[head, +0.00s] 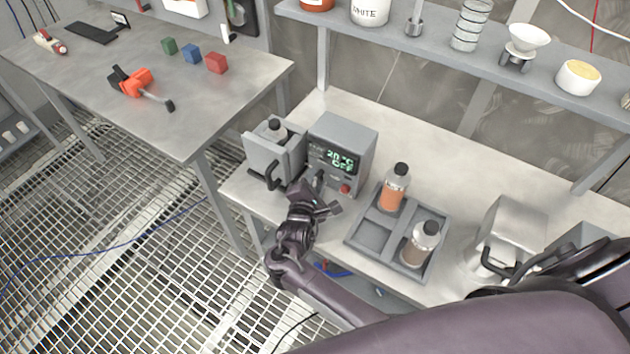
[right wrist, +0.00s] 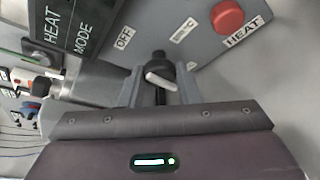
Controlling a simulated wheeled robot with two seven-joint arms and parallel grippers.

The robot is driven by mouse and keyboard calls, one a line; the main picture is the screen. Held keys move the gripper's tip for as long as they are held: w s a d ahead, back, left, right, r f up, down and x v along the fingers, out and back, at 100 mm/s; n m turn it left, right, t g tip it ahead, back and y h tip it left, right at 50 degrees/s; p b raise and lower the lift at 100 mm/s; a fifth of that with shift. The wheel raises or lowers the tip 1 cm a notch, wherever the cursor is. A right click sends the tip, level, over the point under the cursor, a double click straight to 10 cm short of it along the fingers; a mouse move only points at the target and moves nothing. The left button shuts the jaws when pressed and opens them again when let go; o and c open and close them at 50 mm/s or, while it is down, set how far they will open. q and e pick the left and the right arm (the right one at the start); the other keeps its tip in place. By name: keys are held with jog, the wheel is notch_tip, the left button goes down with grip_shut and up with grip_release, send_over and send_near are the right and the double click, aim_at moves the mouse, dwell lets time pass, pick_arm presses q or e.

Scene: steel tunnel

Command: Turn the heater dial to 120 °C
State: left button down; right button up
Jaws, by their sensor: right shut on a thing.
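The heater (head: 342,150) is a grey box on the bench, and its green display (head: 335,158) appears to read 20 °C and OFF. In the right wrist view, the black dial (right wrist: 158,62) with a pale pointer bar sits low on the heater's front, with OFF and other labels around it. My right gripper (head: 319,192) reaches up to the heater front, and its jaws (right wrist: 158,85) are shut on the dial from both sides. A red button (head: 345,188) is right of the dial; it also shows in the right wrist view (right wrist: 228,16). My left gripper is not in view.
A grey holder with a bottle (head: 276,130) stands left of the heater. A divided tray (head: 372,236) with two bottles is close on the right. A metal box with a dark handle (head: 512,232) stands further right. A shelf (head: 450,55) runs above the bench.

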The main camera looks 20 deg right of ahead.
jog(key=shift+d+m+t, duration=0.15)
jog(key=shift+m+t, duration=0.35)
jog(key=shift+m, duration=0.6)
jog(key=shift+m+t+b, duration=0.6)
jog(key=shift+m+b, duration=0.15)
jog(key=shift+m, duration=0.65)
jog(key=o, duration=0.8)
jog(key=shift+w, duration=0.1)
jog(key=shift+o, duration=0.9)
jog(key=shift+f, duration=0.1)
jog(key=b+v, duration=0.1)
jog(key=v, duration=0.7)
jog(key=shift+f, duration=0.1)
